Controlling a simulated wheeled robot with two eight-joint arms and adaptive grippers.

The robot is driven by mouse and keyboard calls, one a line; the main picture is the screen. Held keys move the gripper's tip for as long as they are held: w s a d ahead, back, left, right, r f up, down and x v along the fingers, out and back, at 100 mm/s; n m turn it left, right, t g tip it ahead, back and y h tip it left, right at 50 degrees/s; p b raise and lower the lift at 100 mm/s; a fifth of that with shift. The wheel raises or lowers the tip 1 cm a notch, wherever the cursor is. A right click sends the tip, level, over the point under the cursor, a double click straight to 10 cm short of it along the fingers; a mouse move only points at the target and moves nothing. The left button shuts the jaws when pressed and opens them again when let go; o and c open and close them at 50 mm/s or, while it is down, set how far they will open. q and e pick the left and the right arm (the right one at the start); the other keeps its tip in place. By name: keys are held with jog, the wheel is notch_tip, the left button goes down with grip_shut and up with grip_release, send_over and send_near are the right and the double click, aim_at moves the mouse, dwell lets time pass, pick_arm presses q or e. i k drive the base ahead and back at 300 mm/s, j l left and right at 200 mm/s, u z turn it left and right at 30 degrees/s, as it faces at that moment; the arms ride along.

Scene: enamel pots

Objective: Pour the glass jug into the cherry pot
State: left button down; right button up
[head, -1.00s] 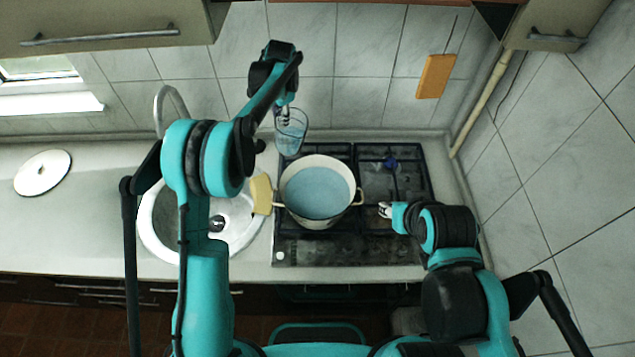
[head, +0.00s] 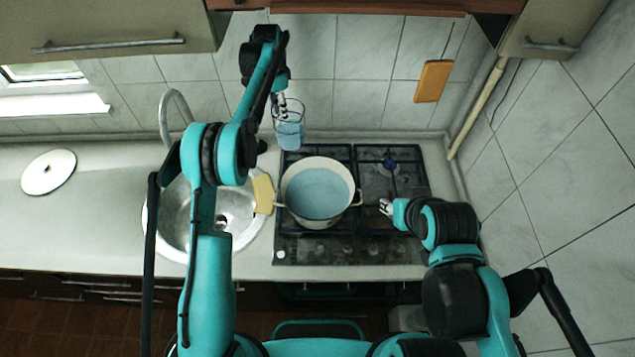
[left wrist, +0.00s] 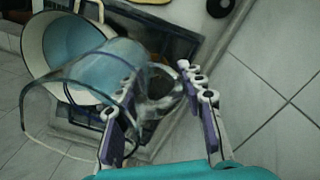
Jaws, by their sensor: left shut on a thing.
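The glass jug (head: 289,128) is clear, holds blue liquid and is roughly upright behind the pot, in front of the tiles. My left gripper (head: 281,106) is shut on it. In the left wrist view the jug (left wrist: 62,92) lies across the pot's image, with the fingers (left wrist: 158,100) at its handle side. The only pot in view, cream enamel (head: 318,212), stands on the stove with blue liquid inside; a cherry pattern cannot be made out. It also shows in the left wrist view (left wrist: 38,45). My right gripper (head: 387,207) is right of the pot; its opening is unclear.
The black gas stove (head: 395,236) carries the pot. A yellow piece (head: 263,194) is beside the pot's left handle. The sink (head: 180,243) and tap (head: 178,100) are left. A white lid (head: 48,172) lies on the counter (head: 100,224). An orange board (head: 433,81) hangs on the wall.

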aim_at(316, 192)
jog(key=k, duration=0.85)
